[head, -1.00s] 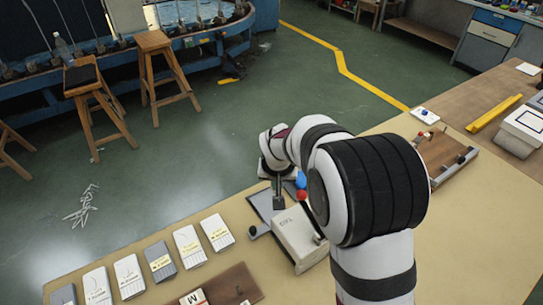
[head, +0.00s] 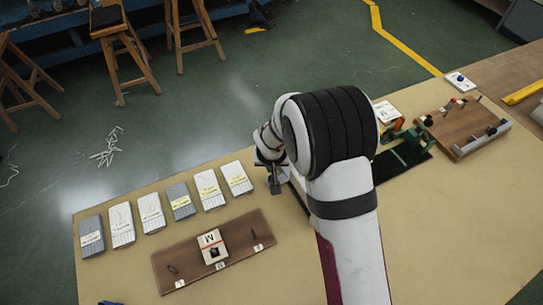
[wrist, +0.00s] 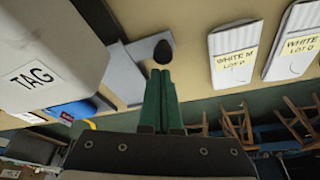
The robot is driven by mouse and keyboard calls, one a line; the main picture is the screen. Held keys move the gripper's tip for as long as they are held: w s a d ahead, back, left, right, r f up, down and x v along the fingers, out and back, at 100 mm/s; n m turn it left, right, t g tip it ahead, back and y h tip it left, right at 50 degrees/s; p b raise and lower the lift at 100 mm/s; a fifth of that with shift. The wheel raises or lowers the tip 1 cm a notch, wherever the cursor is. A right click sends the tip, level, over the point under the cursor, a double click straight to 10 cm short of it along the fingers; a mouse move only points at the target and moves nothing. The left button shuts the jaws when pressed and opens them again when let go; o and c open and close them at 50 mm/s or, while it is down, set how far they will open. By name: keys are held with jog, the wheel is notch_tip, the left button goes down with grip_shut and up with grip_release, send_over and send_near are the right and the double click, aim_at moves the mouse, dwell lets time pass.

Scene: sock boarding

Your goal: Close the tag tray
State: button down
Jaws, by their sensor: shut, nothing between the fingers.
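The white box marked TAG (wrist: 45,50) fills the upper left of the wrist view. A flat grey tray part (wrist: 125,68) shows beside it, with a dark round knob (wrist: 162,52) near its edge. My gripper (wrist: 160,74) has its green fingers together and empty, with the tips close to the knob; I cannot tell whether they touch it. In the head view my gripper (head: 274,188) points down near the table's back edge, right of the sock packs. My arm hides most of the tag box and tray there.
A green device (head: 404,150) and another wooden board (head: 455,125) are to the right.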

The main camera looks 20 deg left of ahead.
jog(key=shift+s+d, duration=0.1)
jog(key=shift+s, duration=0.1)
jog(key=shift+s, duration=0.1)
jog(key=s+d, duration=0.4)
jog(key=shift+s+d, duration=0.1)
jog(key=shift+d, duration=0.3)
jog(key=shift+s+d, duration=0.4)
jog(key=shift+s, duration=0.2)
